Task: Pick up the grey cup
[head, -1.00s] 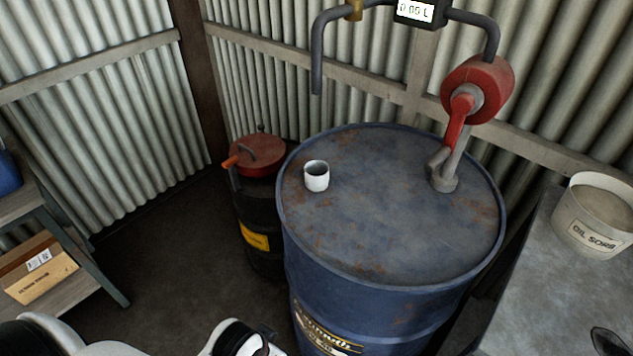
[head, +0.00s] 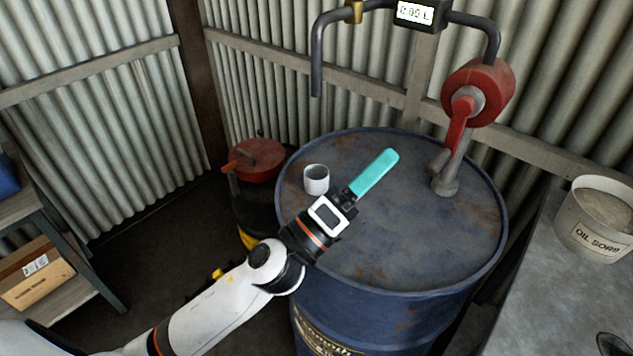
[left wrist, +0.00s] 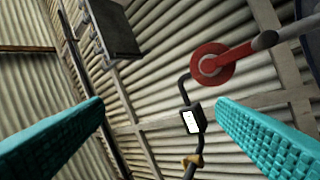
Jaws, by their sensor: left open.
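The grey cup (head: 316,180), pale grey to white, stands upright on the left part of the blue drum's top (head: 420,245). My left gripper (head: 376,172) is above the drum top, to the right of the cup in the head view, with its teal fingers pointing up and right. In the left wrist view the two teal fingers (left wrist: 160,125) are wide apart with nothing between them. The cup does not show in the left wrist view. My right gripper is in neither view.
A red hand pump (head: 478,92) with a pipe and a meter display (head: 415,12) rises from the drum's far right. A dark can with a red lid (head: 258,160) stands left of it. An oil sorb bucket (head: 597,222) is on the right bench. A shelf with a box (head: 32,272) is at left.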

